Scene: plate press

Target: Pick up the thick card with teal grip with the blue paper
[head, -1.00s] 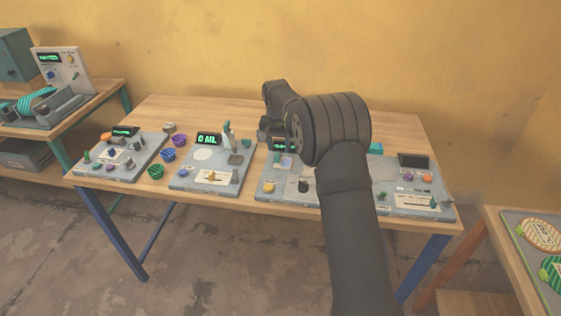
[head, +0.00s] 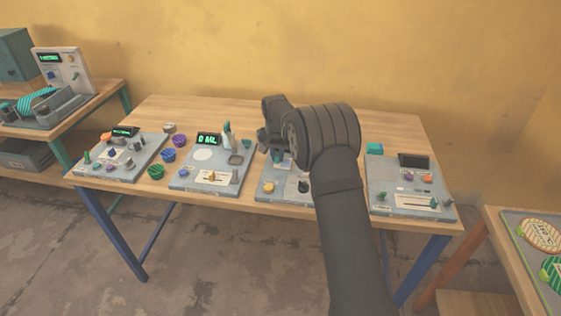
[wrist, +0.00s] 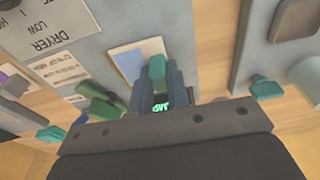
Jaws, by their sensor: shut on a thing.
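The thick card (wrist: 128,64), with a blue paper face and pale edge, shows in the wrist view over the grey dryer panel. Its teal grip (wrist: 157,67) stands between my two fingers. My gripper (wrist: 161,76) is shut on this grip. I cannot tell whether the card touches the panel or is slightly above it. In the head view my gripper (head: 275,150) is over the back of the dryer panel (head: 270,198), and my arm hides much of the panel and card.
A green-handled control (wrist: 100,106) is close left of my fingers in the wrist view. Other panels stand either side: one with a "0 ML" display (head: 208,140), one with a dark screen (head: 413,160).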

